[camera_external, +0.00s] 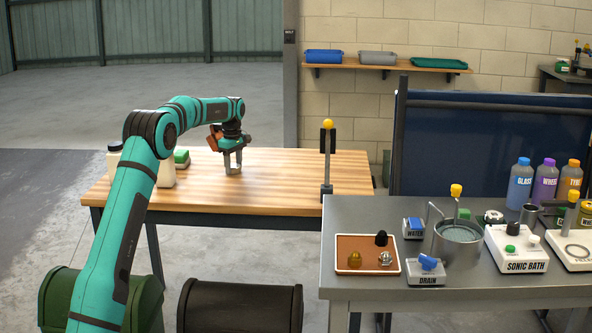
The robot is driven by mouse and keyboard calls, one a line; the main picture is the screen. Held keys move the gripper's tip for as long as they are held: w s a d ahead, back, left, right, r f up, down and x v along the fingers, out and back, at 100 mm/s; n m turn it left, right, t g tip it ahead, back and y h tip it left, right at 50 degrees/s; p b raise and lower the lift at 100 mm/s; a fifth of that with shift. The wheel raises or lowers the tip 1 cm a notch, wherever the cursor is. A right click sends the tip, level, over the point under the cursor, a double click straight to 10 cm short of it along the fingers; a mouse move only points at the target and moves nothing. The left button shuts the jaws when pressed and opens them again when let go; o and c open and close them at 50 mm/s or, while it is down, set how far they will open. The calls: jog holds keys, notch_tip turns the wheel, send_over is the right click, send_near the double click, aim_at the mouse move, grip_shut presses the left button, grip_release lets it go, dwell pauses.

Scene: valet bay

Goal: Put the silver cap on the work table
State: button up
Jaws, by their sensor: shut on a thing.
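My gripper (233,168) points down just above or at the wooden work table (280,180), near its middle. It is shut on a small silver-grey piece, which looks like the silver cap; the fingers hide most of it. Whether the piece touches the tabletop is hard to tell. A brown tray (367,269) on the grey bench at the right holds a brass piece (354,260), a black piece (381,239) and a shiny silver piece (385,258).
A post with a yellow top (327,160) stands at the table's right end. A white container (116,158) and a green-topped block (181,158) stand at its left. The grey bench (345,215) carries a metal pot (458,240) and bottles. Tabletop right of my gripper is clear.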

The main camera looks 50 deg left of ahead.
aim_at(234, 165)
jog(key=shift+f, duration=0.15)
jog(key=o, duration=1)
jog(key=shift+c, duration=0.2)
notch_tip(234, 165, up, 12)
jog(key=shift+r, duration=0.2)
